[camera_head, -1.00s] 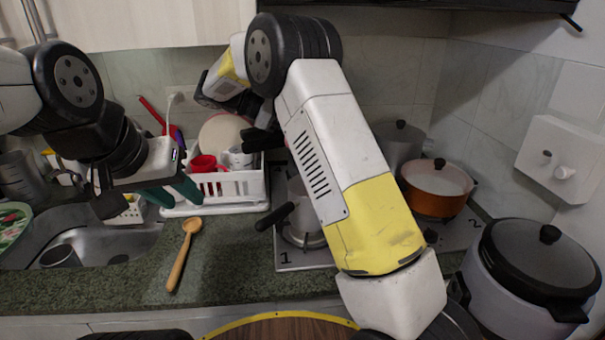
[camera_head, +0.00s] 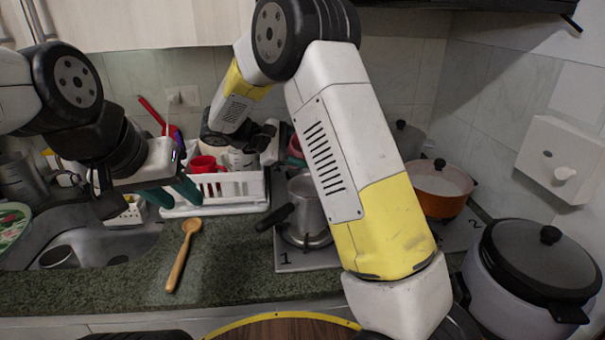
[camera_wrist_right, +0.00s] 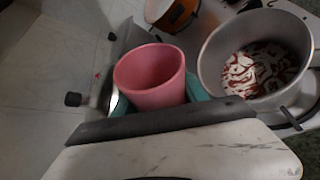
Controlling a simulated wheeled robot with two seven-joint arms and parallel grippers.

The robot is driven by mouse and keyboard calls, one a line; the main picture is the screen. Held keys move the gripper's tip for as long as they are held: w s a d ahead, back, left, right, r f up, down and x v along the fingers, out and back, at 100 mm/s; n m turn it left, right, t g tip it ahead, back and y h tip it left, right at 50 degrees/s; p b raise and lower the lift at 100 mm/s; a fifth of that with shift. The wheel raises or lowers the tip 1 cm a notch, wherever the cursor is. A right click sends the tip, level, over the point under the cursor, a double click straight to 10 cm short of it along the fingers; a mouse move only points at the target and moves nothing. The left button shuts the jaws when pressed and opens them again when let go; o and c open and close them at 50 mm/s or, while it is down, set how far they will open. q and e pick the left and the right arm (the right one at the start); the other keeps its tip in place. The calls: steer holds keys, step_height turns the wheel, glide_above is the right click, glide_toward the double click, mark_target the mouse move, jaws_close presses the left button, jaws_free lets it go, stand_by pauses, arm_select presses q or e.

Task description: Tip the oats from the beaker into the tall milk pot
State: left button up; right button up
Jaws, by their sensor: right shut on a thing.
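The pink beaker (camera_wrist_right: 150,77) is upright or nearly so in the right wrist view, between the teal fingers of my right gripper (camera_wrist_right: 158,97), which is shut on it. I see only its pink inner wall, no oats. A steel pot (camera_wrist_right: 205,62) stands to its right, apart from it, with whitish and red-brown matter inside. In the head view this pot (camera_head: 309,211), with a black handle, sits on the front-left hob, partly behind my right arm. The beaker (camera_head: 295,147) shows there just above and behind it. My left gripper (camera_head: 178,197) is open and empty left of the dish rack.
A white dish rack (camera_head: 235,189) holds a red mug and other crockery. A wooden spoon (camera_head: 183,255) lies on the counter. An orange pot (camera_head: 437,188), a grey lidded pot (camera_head: 408,138) and a rice cooker (camera_head: 530,285) stand right. The sink (camera_head: 95,240) is left.

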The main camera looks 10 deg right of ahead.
mark_target(297, 152)
steer(key=shift+r+m+t, duration=0.3)
steer(key=shift+w+f+m+t, duration=0.1)
steer(key=shift+f+m+t, duration=0.15)
steer(key=shift+m+t, duration=0.3)
steer(key=shift+r+m+t, duration=0.25)
steer(key=shift+r+m, duration=0.05)
steer(key=shift+m, duration=0.15)
steer(key=shift+w+r, duration=0.1)
steer(key=shift+r, duration=0.1)
steer(key=shift+f+m+t, duration=0.3)
steer(key=shift+m+t, duration=0.4)
steer(key=shift+s+d+r+m+t+p, duration=0.1)
steer(key=shift+s+r+m+t+p, duration=0.45)
steer(key=shift+s, duration=0.2)
stand_by(0.5)
steer(key=shift+s+r+m+t+h+p, duration=0.3)
steer(key=shift+r+m+t+p, duration=0.35)
steer(key=shift+m, duration=0.5)
stand_by(0.9)
steer(key=shift+s+d+r+m+t+h+p, duration=0.1)
steer(key=shift+s+r+m+t+h+p, duration=0.15)
steer(key=shift+r+m+p, duration=0.3)
steer(key=shift+s+d+r+m+t+h+p, duration=0.15)
steer(key=shift+s+r+m+t+p, duration=0.15)
steer(key=shift+m, duration=0.45)
stand_by(1.2)
